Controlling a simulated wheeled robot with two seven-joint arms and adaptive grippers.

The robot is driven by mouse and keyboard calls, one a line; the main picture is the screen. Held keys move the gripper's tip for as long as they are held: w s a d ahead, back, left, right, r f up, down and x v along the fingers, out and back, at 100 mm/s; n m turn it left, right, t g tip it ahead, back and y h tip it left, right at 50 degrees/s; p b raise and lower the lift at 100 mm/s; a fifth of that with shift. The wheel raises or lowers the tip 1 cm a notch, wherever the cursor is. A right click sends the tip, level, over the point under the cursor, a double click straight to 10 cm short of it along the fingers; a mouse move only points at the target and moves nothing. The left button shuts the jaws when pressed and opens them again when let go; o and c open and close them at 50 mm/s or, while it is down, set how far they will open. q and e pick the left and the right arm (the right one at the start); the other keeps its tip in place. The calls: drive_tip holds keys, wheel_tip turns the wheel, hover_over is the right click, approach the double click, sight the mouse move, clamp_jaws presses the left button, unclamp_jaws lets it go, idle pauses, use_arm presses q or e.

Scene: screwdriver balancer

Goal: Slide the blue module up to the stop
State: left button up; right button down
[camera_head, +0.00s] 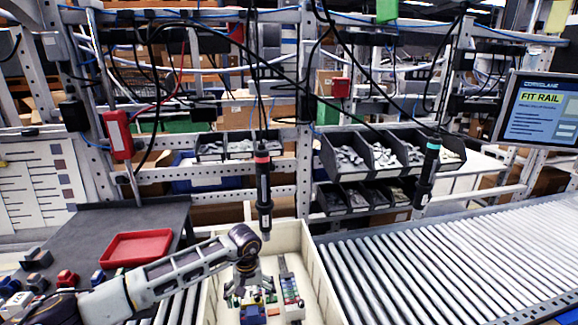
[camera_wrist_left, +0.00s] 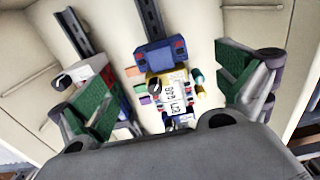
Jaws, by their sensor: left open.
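The blue module (camera_wrist_left: 160,55) sits at the end of a dark rail in the left wrist view, with a white and yellow labelled block (camera_wrist_left: 172,92) right beside it. In the head view a blue block (camera_head: 252,315) shows low in the cream bin, below my left gripper (camera_head: 251,291). My left gripper is open; its green-padded fingers (camera_wrist_left: 168,98) stand apart on either side of the modules, with no clear contact. I cannot make out the stop. My right gripper is not in view.
The cream bin's walls (camera_head: 312,262) surround the work. A second rail (camera_wrist_left: 76,32) with a grey and red module (camera_wrist_left: 84,76) lies beside the first. A black hanging screwdriver (camera_head: 264,195) is close to my left wrist. A red tray (camera_head: 136,248) and a roller conveyor (camera_head: 440,265) flank the bin.

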use_arm(q)
wheel_tip(320, 180, up, 6)
drive_tip(key=p, duration=0.1)
drive_tip(key=shift+s+r+p, duration=0.15)
drive_tip(key=shift+s+p, duration=0.1)
drive_tip(key=shift+p, duration=0.15)
drive_tip(key=shift+d, duration=0.15)
idle(0.5)
